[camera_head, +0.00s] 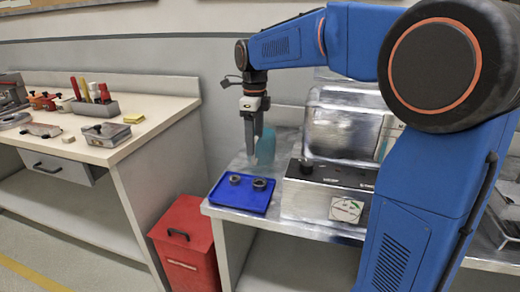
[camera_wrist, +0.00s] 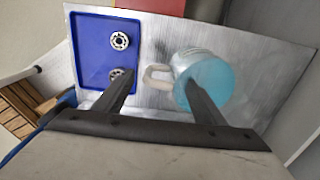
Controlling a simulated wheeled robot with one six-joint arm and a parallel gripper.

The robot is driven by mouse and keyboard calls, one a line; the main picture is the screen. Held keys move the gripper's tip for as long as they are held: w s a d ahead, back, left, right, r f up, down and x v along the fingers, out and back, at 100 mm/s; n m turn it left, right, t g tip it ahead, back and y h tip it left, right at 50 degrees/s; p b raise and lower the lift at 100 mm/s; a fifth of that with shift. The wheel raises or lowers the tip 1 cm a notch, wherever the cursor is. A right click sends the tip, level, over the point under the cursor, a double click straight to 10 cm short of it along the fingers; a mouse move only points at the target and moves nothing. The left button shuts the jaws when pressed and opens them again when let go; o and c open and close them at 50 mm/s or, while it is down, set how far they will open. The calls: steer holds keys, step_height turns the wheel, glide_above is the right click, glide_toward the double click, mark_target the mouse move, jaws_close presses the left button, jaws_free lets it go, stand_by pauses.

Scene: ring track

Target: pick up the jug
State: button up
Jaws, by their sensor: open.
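The jug (camera_wrist: 203,80) stands on the metal table, with a light blue body and a pale handle pointing left in the wrist view. In the head view the jug (camera_head: 266,146) shows as a teal shape partly hidden behind my gripper (camera_head: 253,152). In the wrist view my gripper (camera_wrist: 160,92) is open and above the table. Its right finger overlaps the jug's body, and its left finger lies over the tray's edge. The handle appears between the fingers. I cannot tell whether a finger touches the jug.
A blue tray (camera_head: 226,196) with two bearing-like rings sits in front of the jug. A metal machine (camera_head: 335,190) stands to the right. A red bin (camera_head: 190,245) is on the floor at left. A workbench (camera_head: 150,125) with tools is farther left.

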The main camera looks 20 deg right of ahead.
steer(key=shift+f, duration=3.25)
jaws_close()
